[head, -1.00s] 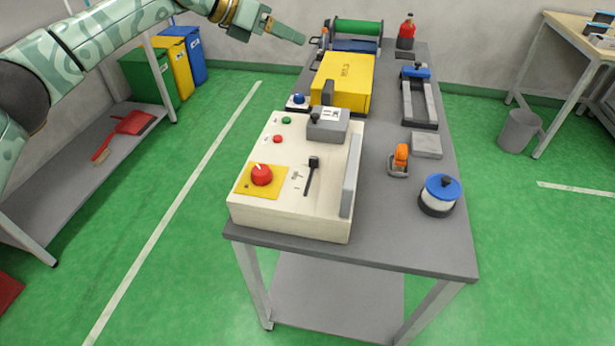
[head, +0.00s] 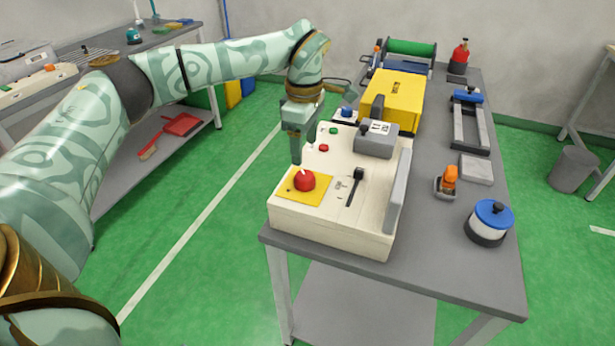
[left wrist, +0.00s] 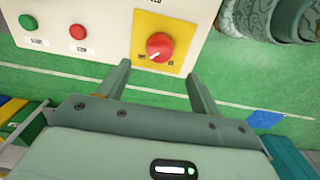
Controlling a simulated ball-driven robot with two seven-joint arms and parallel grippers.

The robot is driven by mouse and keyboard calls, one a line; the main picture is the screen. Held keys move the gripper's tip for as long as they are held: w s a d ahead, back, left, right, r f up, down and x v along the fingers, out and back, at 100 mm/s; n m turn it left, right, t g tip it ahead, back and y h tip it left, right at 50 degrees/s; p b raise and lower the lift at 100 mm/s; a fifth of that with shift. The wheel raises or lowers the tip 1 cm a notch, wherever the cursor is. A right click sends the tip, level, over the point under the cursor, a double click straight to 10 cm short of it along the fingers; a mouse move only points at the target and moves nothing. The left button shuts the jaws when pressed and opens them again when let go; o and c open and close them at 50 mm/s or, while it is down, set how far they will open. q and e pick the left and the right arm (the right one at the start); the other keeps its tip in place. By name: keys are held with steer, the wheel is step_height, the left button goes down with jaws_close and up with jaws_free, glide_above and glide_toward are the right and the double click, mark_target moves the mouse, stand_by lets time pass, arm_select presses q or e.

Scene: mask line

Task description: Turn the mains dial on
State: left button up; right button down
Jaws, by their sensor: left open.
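The mains dial is a red round knob (head: 304,180) on a yellow plate (head: 312,198), at the near left of a cream machine (head: 335,228) on a grey table. It also shows in the left wrist view as a red knob (left wrist: 159,46) with a white pointer mark directed to the lower left. My left gripper (head: 303,157) is just behind and above the dial in the head view. In the left wrist view my left gripper (left wrist: 162,74) has its two fingers spread, with the knob beyond the gap and nothing between them. My right gripper is not in view.
On the cream machine are a green button (head: 334,131), a red button (head: 323,147), a black lever (head: 356,180) and a grey handle bar (head: 398,190). A yellow box (head: 392,98) stands behind. A blue-lidded container (head: 488,222) is at right.

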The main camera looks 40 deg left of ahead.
mark_target(305, 175)
arm_select(q)
step_height(305, 175, down, 8)
steer(key=shift+f+b, duration=0.2)
steer(key=shift+b, duration=1)
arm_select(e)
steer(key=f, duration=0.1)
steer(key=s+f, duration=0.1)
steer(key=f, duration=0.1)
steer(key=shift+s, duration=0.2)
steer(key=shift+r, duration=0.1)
arm_select(q)
steer(key=c, duration=1)
steer(key=shift+r, duration=0.1)
